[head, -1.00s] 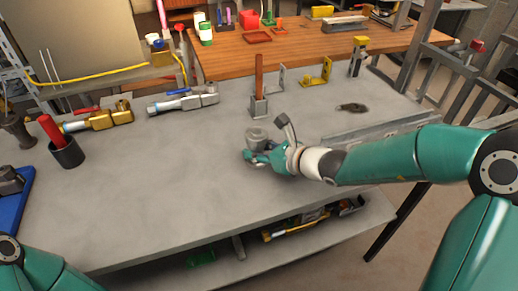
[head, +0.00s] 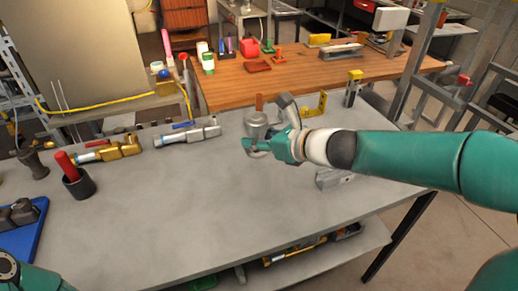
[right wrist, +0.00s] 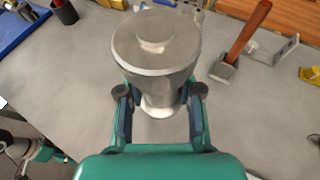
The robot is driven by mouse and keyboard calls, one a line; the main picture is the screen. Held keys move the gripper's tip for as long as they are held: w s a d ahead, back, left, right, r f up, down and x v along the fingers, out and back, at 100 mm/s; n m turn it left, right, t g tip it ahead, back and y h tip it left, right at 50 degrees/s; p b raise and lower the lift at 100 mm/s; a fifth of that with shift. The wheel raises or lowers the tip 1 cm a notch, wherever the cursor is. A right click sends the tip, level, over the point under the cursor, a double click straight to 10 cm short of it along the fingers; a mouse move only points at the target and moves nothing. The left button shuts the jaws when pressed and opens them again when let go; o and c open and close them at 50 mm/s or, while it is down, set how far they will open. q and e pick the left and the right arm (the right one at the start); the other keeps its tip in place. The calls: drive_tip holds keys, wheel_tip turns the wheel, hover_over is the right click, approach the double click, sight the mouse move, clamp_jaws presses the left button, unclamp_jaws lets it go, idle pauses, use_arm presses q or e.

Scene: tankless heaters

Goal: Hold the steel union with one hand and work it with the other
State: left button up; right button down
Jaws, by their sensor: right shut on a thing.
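The steel union (head: 256,119) is a round grey metal piece with a wide, stepped top. My right gripper (head: 262,146) is shut on it and holds it above the grey bench. In the right wrist view the steel union (right wrist: 155,45) sits upright between the two fingers of the right gripper (right wrist: 160,95), its narrower lower part gripped. My left gripper is outside the head view; only part of my left arm shows at the bottom left corner.
A blue tray (head: 25,225) lies at far left. The bench's (head: 190,205) middle is clear.

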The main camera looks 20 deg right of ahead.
sight(265, 125)
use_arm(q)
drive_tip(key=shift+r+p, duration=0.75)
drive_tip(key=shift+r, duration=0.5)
use_arm(e)
drive_tip(key=shift+r, duration=2)
drive_tip(key=c, duration=1.4)
unclamp_jaws()
clamp_jaws()
